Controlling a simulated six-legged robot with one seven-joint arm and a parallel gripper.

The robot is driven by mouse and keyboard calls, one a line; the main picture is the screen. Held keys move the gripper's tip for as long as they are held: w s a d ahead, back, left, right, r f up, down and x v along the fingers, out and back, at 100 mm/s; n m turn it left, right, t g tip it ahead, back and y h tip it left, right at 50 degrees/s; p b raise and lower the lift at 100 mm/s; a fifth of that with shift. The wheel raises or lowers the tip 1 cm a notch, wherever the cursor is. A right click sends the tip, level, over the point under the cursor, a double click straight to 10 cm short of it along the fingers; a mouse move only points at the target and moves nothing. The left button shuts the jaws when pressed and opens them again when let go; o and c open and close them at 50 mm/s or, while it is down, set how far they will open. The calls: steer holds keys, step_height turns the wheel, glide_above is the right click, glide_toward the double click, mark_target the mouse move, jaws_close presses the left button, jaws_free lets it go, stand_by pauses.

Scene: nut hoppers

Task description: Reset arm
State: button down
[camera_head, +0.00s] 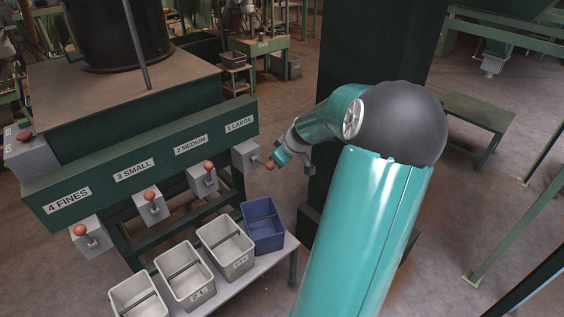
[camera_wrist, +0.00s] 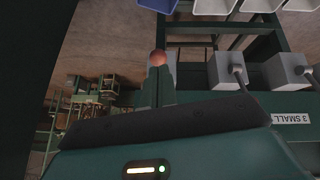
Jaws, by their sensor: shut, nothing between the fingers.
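My teal arm reaches toward the hopper's labelled front panel (camera_head: 150,160). My gripper (camera_head: 278,159) is at the right end of the panel, beside the red ball knob (camera_head: 270,165) of the grey lever box (camera_head: 246,155) under the "1 LARGE" label. In the wrist view my gripper (camera_wrist: 158,80) is shut, with the red knob (camera_wrist: 158,58) just at its fingertips. I cannot tell whether they touch. Other red-knobbed levers stand under "2 MEDIUM" (camera_head: 208,167), "3 SMALL" (camera_head: 149,195) and "4 FINES" (camera_head: 80,230).
A bench (camera_head: 275,262) below the panel holds a blue bin (camera_head: 263,232) and several light grey bins, one of them here (camera_head: 237,262). A dark green column (camera_head: 365,60) stands behind my arm. A green table (camera_head: 478,110) is at the right, with open floor around it.

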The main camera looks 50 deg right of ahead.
steer(key=shift+s+a+r, duration=0.1)
steer(key=shift+s+r, duration=0.15)
steer(key=shift+s, duration=0.05)
stand_by(0.5)
steer(key=w+a+r+n+g, duration=0.1)
steer(key=a+r, duration=0.4)
steer(key=a, duration=0.9)
steer(key=w+a+r+g, duration=0.15)
steer(key=a+r, duration=0.25)
steer(key=a, duration=0.9)
steer(key=s+a+r+t+y, duration=0.1)
steer(key=s+a+r, duration=0.1)
steer(key=s+a, duration=0.4)
steer(key=s+a+r+y, duration=0.1)
steer(key=s+a+r, duration=0.2)
steer(key=s+a, duration=0.4)
steer(key=a, duration=0.5)
steer(key=shift+s+m+t, duration=0.3)
steer(key=shift+t, duration=0.05)
